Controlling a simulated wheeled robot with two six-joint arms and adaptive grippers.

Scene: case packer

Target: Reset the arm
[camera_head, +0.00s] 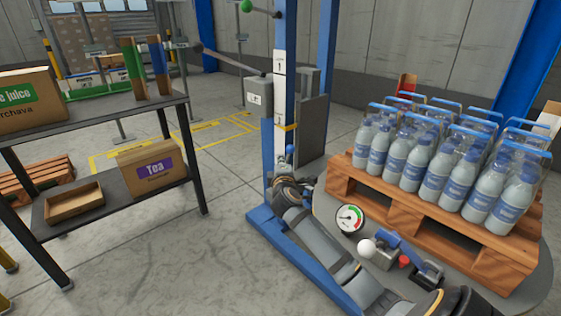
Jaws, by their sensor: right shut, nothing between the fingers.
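My right arm (325,245) reaches in from the bottom right. My right gripper (283,162) is at its far end, in front of the blue post (267,150) of the wrapping-type machine. It looks small and dark here, with its fingers together and nothing held. Whether it touches the post cannot be told. My left gripper and left arm are out of view.
Right of my arm, a wooden pallet (430,215) carries several blue-labelled bottles (430,165). A gauge (350,219) and a white-knobbed lever (366,247) are close beside my arm. A shelf with a Tea box (152,170) stands left; floor between is clear.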

